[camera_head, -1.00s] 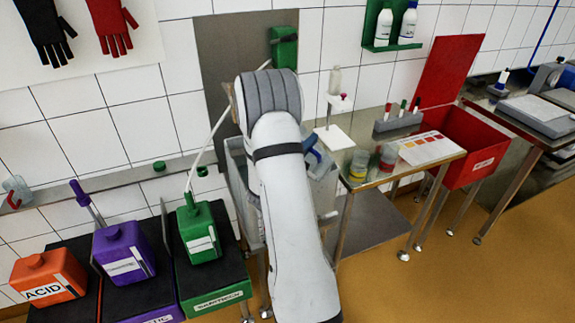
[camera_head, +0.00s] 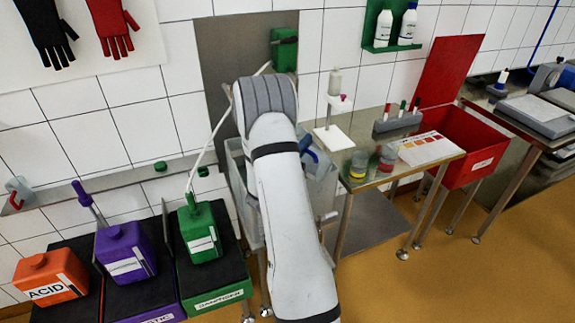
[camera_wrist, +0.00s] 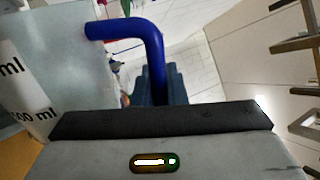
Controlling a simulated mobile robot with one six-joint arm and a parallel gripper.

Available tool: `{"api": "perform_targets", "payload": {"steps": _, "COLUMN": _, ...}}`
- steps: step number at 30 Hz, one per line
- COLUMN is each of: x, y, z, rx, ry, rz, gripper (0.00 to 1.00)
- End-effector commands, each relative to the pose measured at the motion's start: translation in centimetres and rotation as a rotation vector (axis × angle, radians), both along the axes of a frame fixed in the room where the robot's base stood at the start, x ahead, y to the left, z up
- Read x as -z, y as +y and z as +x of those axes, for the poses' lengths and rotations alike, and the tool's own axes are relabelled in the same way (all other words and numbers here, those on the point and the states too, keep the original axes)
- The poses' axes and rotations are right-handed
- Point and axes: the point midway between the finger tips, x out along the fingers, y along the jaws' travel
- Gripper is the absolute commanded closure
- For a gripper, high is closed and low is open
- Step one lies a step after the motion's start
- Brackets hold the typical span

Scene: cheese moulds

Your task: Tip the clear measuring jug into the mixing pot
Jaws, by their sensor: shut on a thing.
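The clear measuring jug (camera_wrist: 75,70) fills the left of the wrist view, with black "ml" marks on a white strip and a blue handle (camera_wrist: 153,45). My gripper (camera_wrist: 160,85) is shut on the jug's blue handle. In the head view my arm hides the gripper and most of the jug; a bit of blue handle (camera_head: 314,158) shows at the arm's right side. I cannot tell the jug's exact tilt or its contents. A grey open vessel (camera_head: 236,165), perhaps the mixing pot, stands partly hidden behind my arm; its inside is not visible.
Orange (camera_head: 48,278), purple (camera_head: 124,255) and green (camera_head: 199,232) canisters stand at the left. A steel table (camera_head: 350,180) at the right holds small cups, a white stand (camera_head: 333,137) and a colour chart (camera_head: 430,148). A red bin (camera_head: 465,145) is beyond.

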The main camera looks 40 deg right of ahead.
Motion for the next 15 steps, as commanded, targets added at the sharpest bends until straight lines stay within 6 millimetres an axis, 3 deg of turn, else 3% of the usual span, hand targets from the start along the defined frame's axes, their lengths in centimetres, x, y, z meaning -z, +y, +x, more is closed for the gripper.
{"api": "perform_targets", "payload": {"steps": 15, "x": -0.76, "y": 0.27, "z": 0.88, "rx": 0.001, "ry": 0.066, "rz": -0.024, "gripper": 1.00}}
